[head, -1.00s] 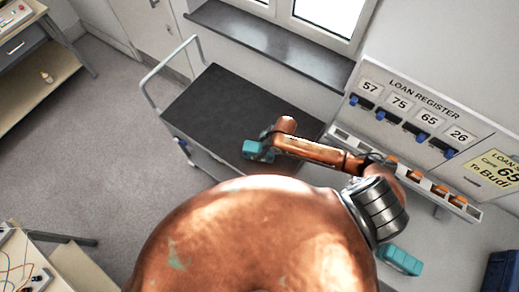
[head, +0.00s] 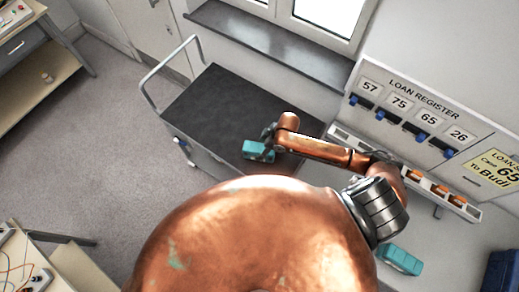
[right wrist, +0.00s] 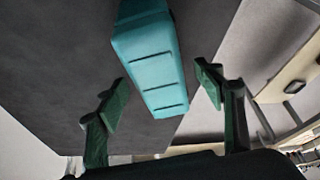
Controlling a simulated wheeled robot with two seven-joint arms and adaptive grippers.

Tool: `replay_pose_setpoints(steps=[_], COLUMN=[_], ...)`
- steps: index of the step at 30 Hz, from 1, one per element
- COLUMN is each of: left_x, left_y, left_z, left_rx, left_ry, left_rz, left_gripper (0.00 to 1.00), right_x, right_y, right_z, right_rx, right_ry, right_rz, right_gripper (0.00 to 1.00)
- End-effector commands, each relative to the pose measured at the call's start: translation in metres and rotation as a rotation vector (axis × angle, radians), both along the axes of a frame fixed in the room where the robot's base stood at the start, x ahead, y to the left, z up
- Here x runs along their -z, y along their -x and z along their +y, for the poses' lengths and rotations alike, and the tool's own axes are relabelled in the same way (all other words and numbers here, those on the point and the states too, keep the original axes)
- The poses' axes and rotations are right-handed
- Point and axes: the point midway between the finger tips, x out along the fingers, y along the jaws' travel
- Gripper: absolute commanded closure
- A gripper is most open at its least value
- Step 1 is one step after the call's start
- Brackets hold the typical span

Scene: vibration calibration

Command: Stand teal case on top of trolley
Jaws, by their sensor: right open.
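A teal case (head: 258,151) rests on the dark top of the trolley (head: 215,105), near its front right edge. In the right wrist view, the case (right wrist: 148,62) shows its ribbed side. My right gripper (head: 270,134) is open just behind and above the case. In the right wrist view its two green fingers stand apart, one toward each side of the case's near end, with gaps between. Whether the case stands upright is hard to tell. My left gripper is not in view.
A second teal case (head: 400,260) is at the lower right. A loan register board (head: 410,100) with several numbers and a slotted rack is on the right wall. Most of the trolley top is clear.

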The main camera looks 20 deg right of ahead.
Motion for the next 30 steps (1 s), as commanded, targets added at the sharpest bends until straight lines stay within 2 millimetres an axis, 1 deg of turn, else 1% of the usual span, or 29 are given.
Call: replay_pose_setpoints(steps=[1, 6, 9, 12, 18, 30], left_x=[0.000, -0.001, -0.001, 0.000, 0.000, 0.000], left_y=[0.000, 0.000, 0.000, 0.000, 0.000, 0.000], left_z=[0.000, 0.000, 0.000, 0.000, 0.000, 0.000], left_rx=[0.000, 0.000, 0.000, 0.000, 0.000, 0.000], left_ry=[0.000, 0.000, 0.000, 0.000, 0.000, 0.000], left_rz=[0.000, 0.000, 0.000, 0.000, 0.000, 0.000], left_gripper=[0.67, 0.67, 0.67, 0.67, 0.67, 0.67], right_x=[-0.011, -0.045, -0.062, -0.074, -0.086, -0.086], right_y=[0.003, 0.011, 0.016, 0.018, 0.022, 0.022], right_z=[-0.005, -0.016, -0.021, -0.025, -0.028, -0.028], right_rx=[-0.001, 0.000, -0.001, 0.000, 0.000, 0.001], right_ry=[0.002, 0.002, 0.002, 0.001, 0.000, -0.001], right_rz=[-0.002, -0.003, -0.001, -0.001, 0.000, 0.001], right_gripper=[0.38, 0.38, 0.38, 0.38, 0.38, 0.38])
